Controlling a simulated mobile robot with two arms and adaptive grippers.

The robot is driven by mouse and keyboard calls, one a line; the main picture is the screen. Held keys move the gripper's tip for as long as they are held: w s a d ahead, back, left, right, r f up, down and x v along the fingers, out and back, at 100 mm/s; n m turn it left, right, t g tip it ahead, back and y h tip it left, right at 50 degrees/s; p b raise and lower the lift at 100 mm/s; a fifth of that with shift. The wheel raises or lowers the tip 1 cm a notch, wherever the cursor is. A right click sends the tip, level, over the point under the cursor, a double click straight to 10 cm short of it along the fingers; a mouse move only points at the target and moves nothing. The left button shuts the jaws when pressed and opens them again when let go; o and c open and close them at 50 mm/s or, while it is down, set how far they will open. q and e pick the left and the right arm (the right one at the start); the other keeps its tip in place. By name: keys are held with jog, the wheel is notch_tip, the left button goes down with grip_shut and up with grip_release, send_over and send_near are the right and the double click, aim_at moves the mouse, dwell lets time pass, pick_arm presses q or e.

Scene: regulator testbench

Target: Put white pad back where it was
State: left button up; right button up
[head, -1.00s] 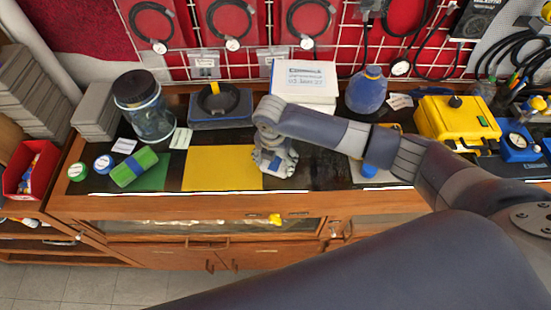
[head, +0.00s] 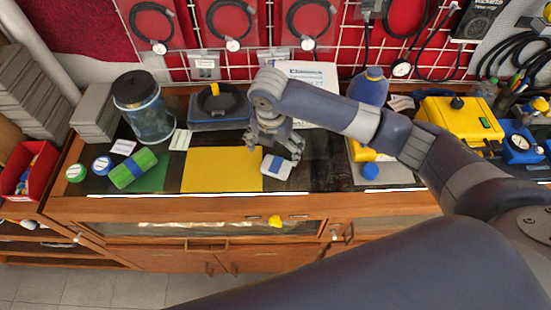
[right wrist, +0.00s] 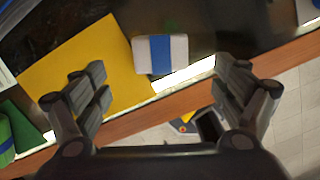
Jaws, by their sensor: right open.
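The white pad (head: 277,167), with a blue band around its middle, lies on the dark bench top near the front edge. It sits right beside the right edge of the yellow mat (head: 222,169); whether they touch is hard to tell. My right gripper (head: 275,147) is open and empty, above and just behind the pad in the head view. In the right wrist view the pad (right wrist: 160,53) shows between and beyond the spread fingers (right wrist: 160,72), apart from both. My left gripper is out of view.
Dark bench right of the white pad is bare.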

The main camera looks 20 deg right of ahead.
jog(key=r, duration=0.5)
jog(key=shift+s+a+b, duration=0.2)
jog(key=shift+b, duration=0.1)
jog(key=shift+f, duration=0.1)
